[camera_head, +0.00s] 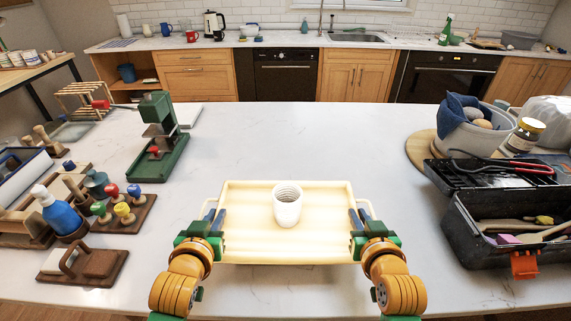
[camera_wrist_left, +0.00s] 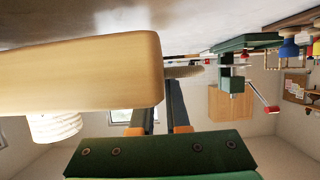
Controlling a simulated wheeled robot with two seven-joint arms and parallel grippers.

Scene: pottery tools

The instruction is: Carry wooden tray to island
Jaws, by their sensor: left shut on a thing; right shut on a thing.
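The pale wooden tray (camera_head: 250,235) is level over the front middle of the white island top (camera_head: 300,140). A white ridged cup (camera_head: 287,207) stands upright on it, right of its middle. My left gripper (camera_head: 214,220) is shut on the tray's left handle, and my right gripper (camera_head: 358,219) is shut on its right handle. In the upside-down left wrist view, the tray's side (camera_wrist_left: 80,75) and the cup (camera_wrist_left: 54,126) show beside my left fingers (camera_wrist_left: 160,120). I cannot tell whether the tray touches the island top.
A green press (camera_head: 160,150) and stamps on a wooden stand (camera_head: 125,215) are to the left. A black toolbox (camera_head: 470,235) and a grey bucket (camera_head: 475,135) are to the right. The island top behind the tray is clear.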

